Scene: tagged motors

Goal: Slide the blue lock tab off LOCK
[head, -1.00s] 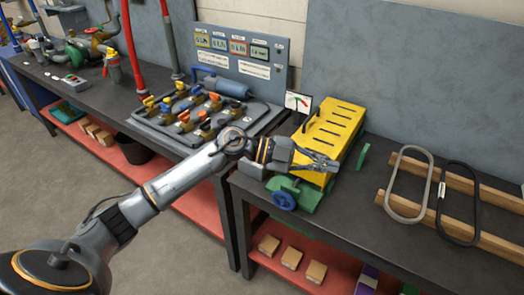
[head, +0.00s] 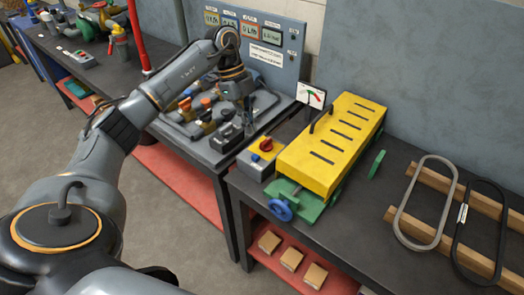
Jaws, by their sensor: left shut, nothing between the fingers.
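A grey switch box (head: 257,165) stands at the left end of the right-hand bench, with a red rotary knob (head: 266,144) on a yellow plate. A small blue piece (head: 255,157) shows on the box beside the knob; it may be the lock tab. No LOCK marking is legible. My left gripper (head: 249,128) points down, shut and empty, just behind and left of the box. Its fingertips are small and partly hard to make out against the dark bench. My right gripper is not in view.
A yellow slotted cover (head: 333,147) on a green base with a blue handwheel (head: 280,210) stands right of the box. A valve board (head: 200,137) lies to the left, under my arm. Two belts (head: 425,200) lie over wooden bars at right.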

